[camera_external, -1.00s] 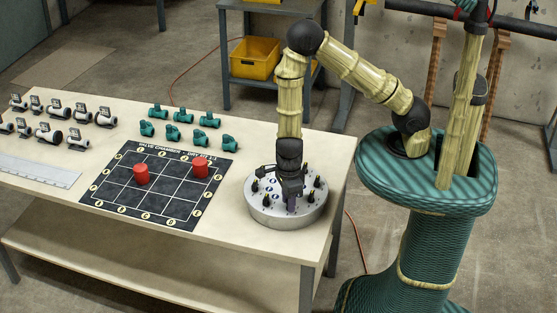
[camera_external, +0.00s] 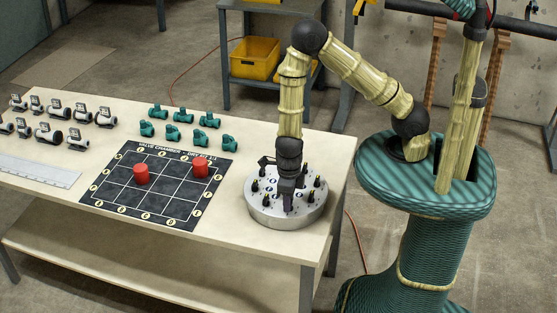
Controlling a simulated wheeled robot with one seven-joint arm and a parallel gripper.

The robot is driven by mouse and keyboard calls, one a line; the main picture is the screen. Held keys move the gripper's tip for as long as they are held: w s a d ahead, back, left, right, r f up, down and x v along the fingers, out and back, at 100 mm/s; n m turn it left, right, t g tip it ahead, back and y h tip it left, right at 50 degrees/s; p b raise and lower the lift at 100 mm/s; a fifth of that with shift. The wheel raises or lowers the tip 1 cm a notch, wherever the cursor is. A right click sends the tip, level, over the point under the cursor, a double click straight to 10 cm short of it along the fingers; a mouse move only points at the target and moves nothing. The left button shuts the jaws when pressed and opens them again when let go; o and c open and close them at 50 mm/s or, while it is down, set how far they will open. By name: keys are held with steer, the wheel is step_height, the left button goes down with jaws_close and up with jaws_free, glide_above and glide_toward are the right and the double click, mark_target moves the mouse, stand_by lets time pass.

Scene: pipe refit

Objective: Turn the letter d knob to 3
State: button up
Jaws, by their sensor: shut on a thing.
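A round silver knob panel (camera_external: 262,212) stands on the right end of the table. Several small black knobs stand on its top, with small blue marks between them. My gripper (camera_external: 288,205) points straight down over the front middle of the panel and is shut on a knob there. The gripped knob is mostly hidden by the fingers. The letters and numbers on the panel are too small to read, so I cannot tell which knob it is or where it points.
A black grid board (camera_external: 122,192) with two red cylinders (camera_external: 141,174) lies left of the panel. Several green pipe fittings (camera_external: 172,131) stand behind it. White-and-black valves (camera_external: 81,113) and a ruler (camera_external: 38,171) are at the left. Other knobs stand close around my gripper.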

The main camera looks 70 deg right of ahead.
steer(key=shift+w, duration=0.1)
steer(key=o, duration=1)
steer(key=shift+c, duration=0.2)
steer(key=shift+r, duration=0.15)
step_height(320, 180, up, 17)
steer(key=p, duration=0.7)
steer(key=shift+p, duration=0.35)
